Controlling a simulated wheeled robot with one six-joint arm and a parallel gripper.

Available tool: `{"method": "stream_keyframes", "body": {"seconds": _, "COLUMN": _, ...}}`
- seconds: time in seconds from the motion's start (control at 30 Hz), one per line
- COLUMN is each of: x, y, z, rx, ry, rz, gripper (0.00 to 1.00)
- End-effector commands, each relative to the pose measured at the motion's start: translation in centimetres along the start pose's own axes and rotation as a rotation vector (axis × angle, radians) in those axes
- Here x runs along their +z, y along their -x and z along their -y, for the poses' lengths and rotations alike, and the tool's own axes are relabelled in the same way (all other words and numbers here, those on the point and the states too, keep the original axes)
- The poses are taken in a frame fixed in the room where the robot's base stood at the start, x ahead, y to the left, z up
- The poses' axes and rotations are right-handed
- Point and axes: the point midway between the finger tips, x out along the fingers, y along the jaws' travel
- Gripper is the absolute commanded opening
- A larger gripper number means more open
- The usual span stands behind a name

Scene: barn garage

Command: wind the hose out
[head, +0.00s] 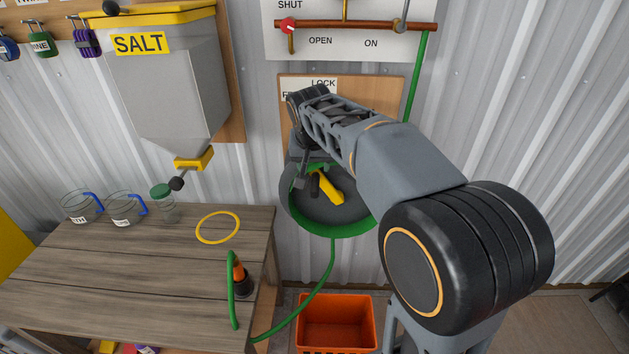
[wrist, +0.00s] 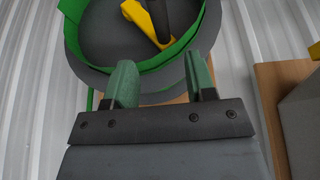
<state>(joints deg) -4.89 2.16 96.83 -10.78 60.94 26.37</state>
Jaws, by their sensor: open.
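The hose reel (head: 300,205) is a dark grey drum with a green rim, mounted on the metal wall. A yellow crank (head: 328,188) crosses its face; the crank also shows at the top of the wrist view (wrist: 158,20). The green hose (head: 333,262) hangs from the reel and runs up onto the bench. Its end, with an orange and black nozzle (head: 240,275), stands on the bench. My gripper (wrist: 160,82) is open and empty in front of the reel, its green fingertips short of the crank. In the head view my arm covers part of the reel and the lock sign.
A wooden bench (head: 110,265) at left carries clear jugs (head: 125,208), a green-lidded jar (head: 163,203) and a yellow ring (head: 218,227). A salt hopper (head: 170,90) hangs above. An orange crate (head: 336,323) sits below the reel. A pipe with valves (head: 355,25) is above.

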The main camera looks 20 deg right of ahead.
Motion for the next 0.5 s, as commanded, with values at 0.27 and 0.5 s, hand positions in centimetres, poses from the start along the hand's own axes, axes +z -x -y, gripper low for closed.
{"method": "stream_keyframes", "body": {"seconds": 0.27, "x": 0.1, "y": -5.3, "z": 0.0, "rx": 0.001, "ry": 0.000, "rz": 0.004, "gripper": 0.51}}
{"method": "stream_keyframes", "body": {"seconds": 0.5, "x": 0.0, "y": -8.3, "z": 0.0, "rx": -0.001, "ry": 0.000, "rz": 0.001, "gripper": 0.51}}
